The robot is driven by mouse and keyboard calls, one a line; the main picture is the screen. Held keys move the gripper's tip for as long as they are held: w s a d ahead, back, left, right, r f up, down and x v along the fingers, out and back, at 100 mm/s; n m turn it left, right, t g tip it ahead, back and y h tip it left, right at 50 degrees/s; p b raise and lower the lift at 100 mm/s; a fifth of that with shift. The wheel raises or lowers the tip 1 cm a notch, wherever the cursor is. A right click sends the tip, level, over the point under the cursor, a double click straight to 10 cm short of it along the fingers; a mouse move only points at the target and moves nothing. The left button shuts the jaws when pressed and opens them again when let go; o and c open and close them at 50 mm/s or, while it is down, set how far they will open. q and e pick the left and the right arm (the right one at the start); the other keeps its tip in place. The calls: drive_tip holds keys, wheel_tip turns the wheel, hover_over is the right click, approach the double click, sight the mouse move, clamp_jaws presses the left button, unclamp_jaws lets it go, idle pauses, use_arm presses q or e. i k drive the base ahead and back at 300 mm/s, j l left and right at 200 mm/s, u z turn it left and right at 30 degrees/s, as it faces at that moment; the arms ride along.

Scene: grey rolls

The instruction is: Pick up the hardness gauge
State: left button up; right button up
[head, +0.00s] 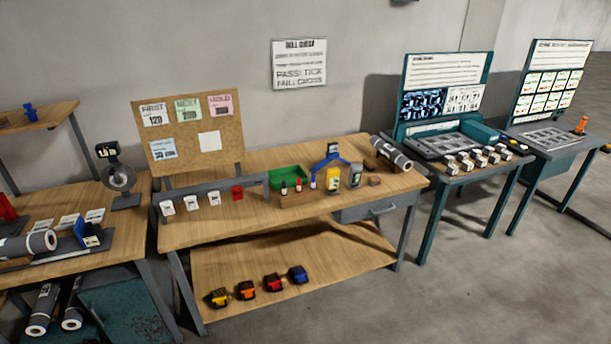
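A small dark-faced device (333,149), which may be the hardness gauge, sits at the top of a blue arched stand (345,160) on the middle wooden table. It is too small to read. A round-faced instrument (119,178) with a small display stands on the left table, so I cannot tell for certain which is the gauge. Neither of my grippers is in view.
On the middle table (215,228) are a green tray (289,177), small bottles, a yellow container (333,179), a jar (355,175) and a grey roll (391,153). Several coloured tape-like items lie on its lower shelf. Teal-legged stations stand right; open floor (470,290) lies in front.

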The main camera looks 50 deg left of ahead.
sight(355, 169)
drive_tip(key=u, duration=1.4)
drive_tip(key=z, duration=3.6)
drive_tip(key=u, duration=3.6)
drive_tip(key=i+l+u, duration=0.2)
drive_tip(key=i, duration=0.35)
drive_tip(key=i+l+u, duration=0.1)
drive_tip(key=i+u, duration=0.15)
drive_tip(key=i, duration=0.35)
